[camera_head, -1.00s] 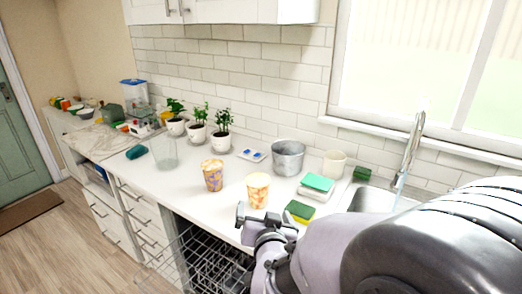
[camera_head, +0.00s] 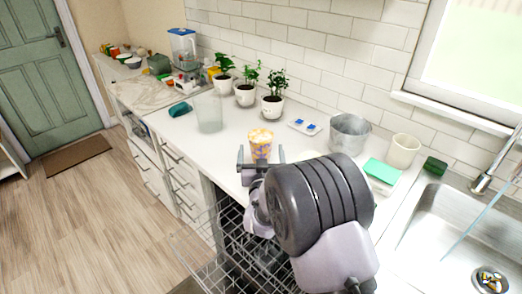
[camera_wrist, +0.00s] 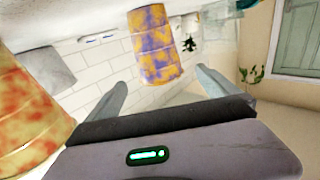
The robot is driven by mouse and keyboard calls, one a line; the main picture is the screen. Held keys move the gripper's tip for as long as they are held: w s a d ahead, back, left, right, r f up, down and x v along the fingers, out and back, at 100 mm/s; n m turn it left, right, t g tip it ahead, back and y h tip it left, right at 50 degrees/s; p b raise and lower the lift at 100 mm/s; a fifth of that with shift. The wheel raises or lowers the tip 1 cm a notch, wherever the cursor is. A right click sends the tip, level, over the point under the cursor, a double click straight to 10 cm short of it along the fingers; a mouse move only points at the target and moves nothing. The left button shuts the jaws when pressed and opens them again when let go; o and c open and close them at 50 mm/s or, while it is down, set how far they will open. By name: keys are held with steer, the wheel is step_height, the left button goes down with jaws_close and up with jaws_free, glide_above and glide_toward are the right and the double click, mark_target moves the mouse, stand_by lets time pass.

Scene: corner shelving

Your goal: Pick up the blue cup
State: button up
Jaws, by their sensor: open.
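A cup patterned in blue-purple and yellow-orange (camera_head: 260,143) stands on the white counter in the head view. In the wrist view this blue-patterned cup (camera_wrist: 155,48) is ahead, between the lines of the two fingers and beyond their tips. My gripper (camera_head: 261,158) is open and empty, in front of the cup; my gripper also shows in the wrist view (camera_wrist: 162,88). A red-and-yellow cup (camera_wrist: 25,110) is close on the left in the wrist view; my arm hides it in the head view.
A clear glass container (camera_head: 208,112) stands left of the cup. Potted plants (camera_head: 272,105) are behind it. A metal pot (camera_head: 349,134) and a cream cup (camera_head: 403,151) stand right. An open dishwasher rack (camera_head: 215,240) lies below the counter; the sink (camera_head: 440,230) is right.

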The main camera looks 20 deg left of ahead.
mark_target(261, 146)
steer(key=x, duration=0.4)
steer(key=shift+w+a, duration=0.15)
steer(key=shift+w, duration=0.2)
steer(key=c, duration=1.4)
